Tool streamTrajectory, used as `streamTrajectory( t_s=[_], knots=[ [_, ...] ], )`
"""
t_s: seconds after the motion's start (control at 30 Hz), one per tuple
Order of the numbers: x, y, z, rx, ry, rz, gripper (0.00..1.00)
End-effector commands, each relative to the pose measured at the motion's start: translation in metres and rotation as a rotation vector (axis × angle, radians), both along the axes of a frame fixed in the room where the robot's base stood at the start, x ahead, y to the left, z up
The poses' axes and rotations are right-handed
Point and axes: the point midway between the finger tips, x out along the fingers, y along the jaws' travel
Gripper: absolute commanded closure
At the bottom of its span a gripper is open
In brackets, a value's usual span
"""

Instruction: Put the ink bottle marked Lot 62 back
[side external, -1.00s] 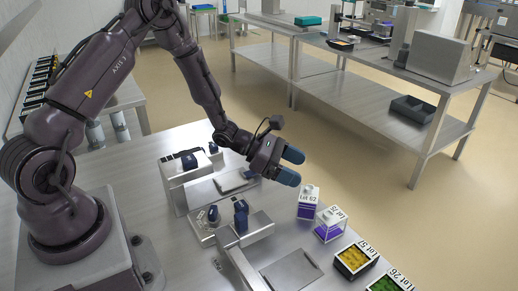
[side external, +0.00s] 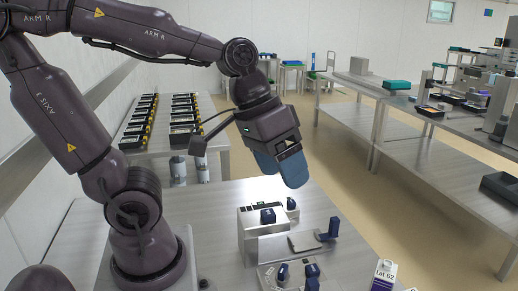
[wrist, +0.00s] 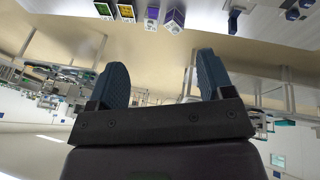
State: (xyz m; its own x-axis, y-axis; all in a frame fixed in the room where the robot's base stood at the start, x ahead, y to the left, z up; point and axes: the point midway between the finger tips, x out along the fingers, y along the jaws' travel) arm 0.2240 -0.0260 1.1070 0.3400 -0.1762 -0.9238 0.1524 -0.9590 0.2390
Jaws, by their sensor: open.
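The ink bottle marked Lot 62 (side external: 384,276), a white and purple box shape with a printed top, stands on the steel table at the lower edge of the side view. In the wrist view the purple-sided bottle at the end of the row (wrist: 174,19) appears to be it, though its label is unreadable there. My gripper (side external: 281,172) is open and empty, high above the table and well to the upper left of the bottle. Its two blue fingers are spread apart in the wrist view (wrist: 160,75), with nothing between them.
A low metal sealer (side external: 262,243) with dark blue knobs stands below my gripper. A side table (side external: 150,150) holds rows of black trays.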

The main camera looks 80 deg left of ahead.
Motion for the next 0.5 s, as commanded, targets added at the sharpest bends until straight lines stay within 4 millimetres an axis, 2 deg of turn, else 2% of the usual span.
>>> streamTrajectory(
  t_s=[0.1,0.2,0.5],
  knots=[
    [-0.018,0.014,0.012,0.147,-0.099,-0.085,0.26],
    [-0.025,0.023,0.017,0.221,-0.142,-0.121,0.26],
    [-0.028,0.026,0.019,0.256,-0.158,-0.136,0.26]
  ],
)
